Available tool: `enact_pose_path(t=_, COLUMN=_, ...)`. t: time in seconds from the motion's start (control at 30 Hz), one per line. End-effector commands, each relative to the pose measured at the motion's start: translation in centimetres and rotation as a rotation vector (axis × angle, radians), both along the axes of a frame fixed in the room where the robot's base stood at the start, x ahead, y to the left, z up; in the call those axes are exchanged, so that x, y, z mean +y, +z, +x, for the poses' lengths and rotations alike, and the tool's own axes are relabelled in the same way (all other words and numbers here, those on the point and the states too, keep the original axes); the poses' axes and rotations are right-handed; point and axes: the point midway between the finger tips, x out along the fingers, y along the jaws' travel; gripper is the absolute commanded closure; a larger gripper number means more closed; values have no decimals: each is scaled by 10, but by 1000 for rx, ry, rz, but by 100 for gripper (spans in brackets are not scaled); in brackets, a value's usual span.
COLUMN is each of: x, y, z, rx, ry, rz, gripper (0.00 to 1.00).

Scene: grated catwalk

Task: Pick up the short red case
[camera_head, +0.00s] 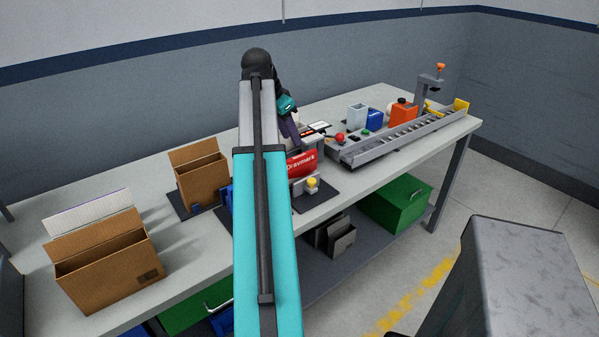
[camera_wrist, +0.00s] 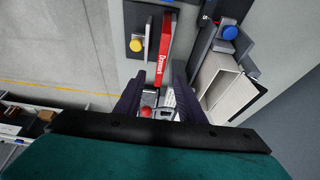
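The red case (camera_head: 301,163), with white lettering, stands upright on the workbench in the head view, partly hidden by my arm. In the wrist view the red case (camera_wrist: 165,48) is seen edge-on as a narrow red strip just beyond my fingertips. My gripper (camera_wrist: 158,82) is open, its two dark purple fingers apart with no object held. The red case lines up with the gap between them. In the head view my gripper (camera_head: 290,130) is above and behind the case, mostly hidden by my arm.
A dark mount with a yellow knob (camera_head: 312,184) stands before the case. A red ball (camera_head: 339,137) and a grey conveyor (camera_head: 400,138) are to the right, with an orange container (camera_head: 403,114). Cardboard holders (camera_head: 110,262) stand left. A light open box (camera_wrist: 228,88) lies beside my right finger.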

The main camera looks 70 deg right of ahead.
Motion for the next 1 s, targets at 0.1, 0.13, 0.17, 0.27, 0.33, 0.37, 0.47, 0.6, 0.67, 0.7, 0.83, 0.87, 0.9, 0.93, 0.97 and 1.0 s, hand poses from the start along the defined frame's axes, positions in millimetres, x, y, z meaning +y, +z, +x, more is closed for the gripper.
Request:
enact_pose_path(t=0.1, x=-4, y=-14, z=-3, rx=1, ry=-1, rz=2, gripper=64)
enact_pose_path(t=0.13, x=-5, y=-17, z=-4, rx=1, ry=-1, rz=2, gripper=64)
enact_pose_path(t=0.17, x=-6, y=-20, z=-5, rx=0, ry=0, rz=1, gripper=64)
enact_pose_path(t=0.27, x=-10, y=-32, z=-7, rx=0, ry=-1, rz=3, gripper=64)
enact_pose_path(t=0.33, x=-13, y=-38, z=-9, rx=0, ry=-1, rz=1, gripper=64)
enact_pose_path(t=0.37, x=-14, y=-41, z=-10, rx=0, ry=-1, rz=1, gripper=64)
enact_pose_path(t=0.47, x=-17, y=-49, z=-12, rx=0, ry=-1, rz=1, gripper=64)
enact_pose_path(t=0.6, x=-19, y=-55, z=-13, rx=-1, ry=-2, rz=0, gripper=64)
enact_pose_path(t=0.67, x=-20, y=-55, z=-13, rx=-1, ry=-2, rz=0, gripper=64)
enact_pose_path(t=0.7, x=-20, y=-55, z=-13, rx=-1, ry=-1, rz=-1, gripper=64)
enact_pose_path(t=0.83, x=-20, y=-55, z=-13, rx=-1, ry=-2, rz=0, gripper=64)
enact_pose_path(t=0.87, x=-20, y=-55, z=-13, rx=-1, ry=-2, rz=0, gripper=64)
enact_pose_path(t=0.9, x=-20, y=-55, z=-13, rx=-1, ry=-2, rz=0, gripper=64)
enact_pose_path(t=0.93, x=-20, y=-55, z=-13, rx=-1, ry=-2, rz=0, gripper=64)
enact_pose_path(t=0.97, x=-20, y=-56, z=-13, rx=-1, ry=-2, rz=0, gripper=64)
enact_pose_path(t=1.0, x=-20, y=-56, z=-13, rx=-1, ry=-2, rz=0, gripper=64)
